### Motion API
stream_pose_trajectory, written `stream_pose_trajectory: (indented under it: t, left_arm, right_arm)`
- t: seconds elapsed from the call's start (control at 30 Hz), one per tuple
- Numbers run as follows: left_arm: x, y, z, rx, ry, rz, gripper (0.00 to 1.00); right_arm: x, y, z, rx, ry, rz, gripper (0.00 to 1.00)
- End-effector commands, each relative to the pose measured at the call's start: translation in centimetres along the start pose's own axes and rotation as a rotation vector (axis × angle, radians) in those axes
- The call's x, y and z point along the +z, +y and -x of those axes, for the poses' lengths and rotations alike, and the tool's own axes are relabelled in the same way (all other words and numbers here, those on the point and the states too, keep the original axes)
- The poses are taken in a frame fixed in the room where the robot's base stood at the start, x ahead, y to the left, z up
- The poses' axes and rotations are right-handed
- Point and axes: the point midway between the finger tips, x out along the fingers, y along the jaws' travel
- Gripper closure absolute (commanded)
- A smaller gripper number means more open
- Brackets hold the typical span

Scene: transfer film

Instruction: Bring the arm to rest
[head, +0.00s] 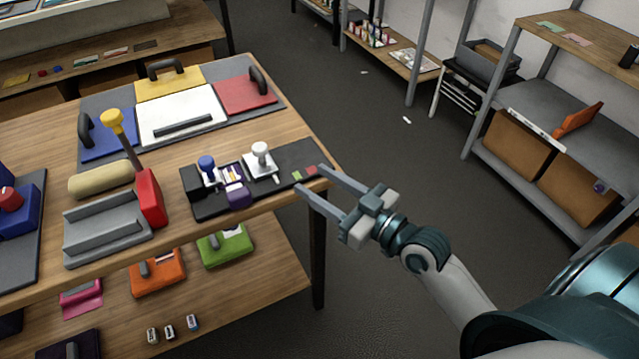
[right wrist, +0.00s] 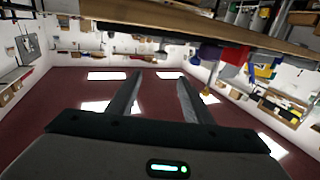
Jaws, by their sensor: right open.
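My right gripper (head: 312,182) is open and empty at the right edge of the wooden table (head: 305,145), with its two fingers apart near the end of a dark tray (head: 290,157). I cannot tell whether a finger touches the tray or table. In the right wrist view the gripper (right wrist: 158,85) shows two separate fingers with nothing between them. My left gripper is not in view.
On the tray stand a blue-knobbed device (head: 207,165) and a white-knobbed device (head: 261,158). A grey fixture with a red block (head: 151,197) and a yellow-knobbed lever (head: 113,122) stand left. Shelves (head: 560,90) stand right. The dark floor (head: 400,150) between is mostly clear.

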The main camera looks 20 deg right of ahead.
Motion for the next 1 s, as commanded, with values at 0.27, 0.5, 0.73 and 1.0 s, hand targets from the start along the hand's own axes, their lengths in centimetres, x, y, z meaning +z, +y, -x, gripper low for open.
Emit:
stream_pose_trajectory:
  t: [0.27, 0.5, 0.73, 1.0]
  left_arm:
    - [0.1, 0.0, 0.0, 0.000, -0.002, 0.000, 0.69]
    - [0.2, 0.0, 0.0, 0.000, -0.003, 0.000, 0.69]
    - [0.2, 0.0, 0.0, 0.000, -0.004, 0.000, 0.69]
    - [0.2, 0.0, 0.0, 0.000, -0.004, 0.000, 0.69]
  right_arm:
    - [0.0, 0.0, 0.0, 0.000, -0.001, 0.000, 0.54]
    - [2.5, -1.2, 0.5, -0.007, -0.090, -0.003, 0.54]
    - [10.7, -4.3, 3.9, 0.001, -0.404, -0.018, 0.54]
    - [19.6, -7.2, 12.1, 0.086, -0.843, -0.062, 0.54]
